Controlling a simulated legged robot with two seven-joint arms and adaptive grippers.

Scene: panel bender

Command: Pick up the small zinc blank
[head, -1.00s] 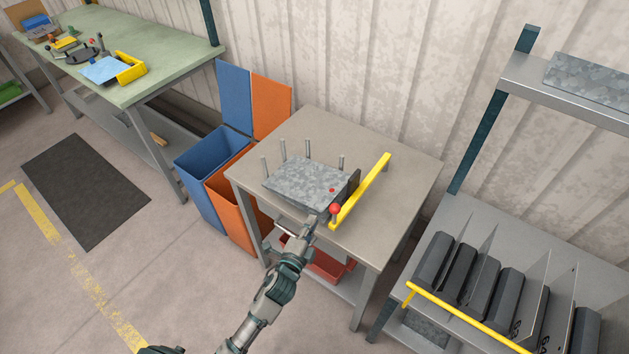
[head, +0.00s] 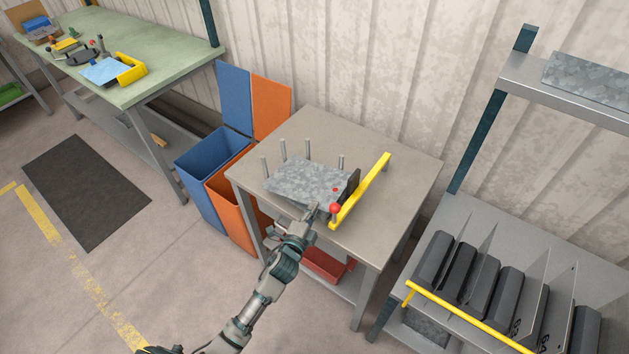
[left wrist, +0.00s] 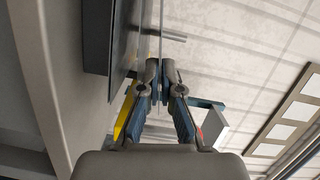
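The small zinc blank (head: 308,182) is a mottled grey sheet above the steel table on the right of the bins, between thin upright posts and a yellow bar. My left gripper (head: 313,211) is at its front edge. In the left wrist view the fingers (left wrist: 162,88) are closed on the thin sheet, which shows edge-on as a narrow line (left wrist: 160,40). A dark slab (left wrist: 97,38) lies close beside it there. The blank looks slightly raised and tilted; what lies under it is mostly hidden. My right gripper is out of view.
The yellow bar (head: 361,190) with a red ball (head: 335,208) stands right of the blank. Upright posts (head: 283,150) stand behind it. Blue (head: 207,175) and orange bins stand left of the table (head: 400,180). The right rack holds dark blocks. The table's back right is clear.

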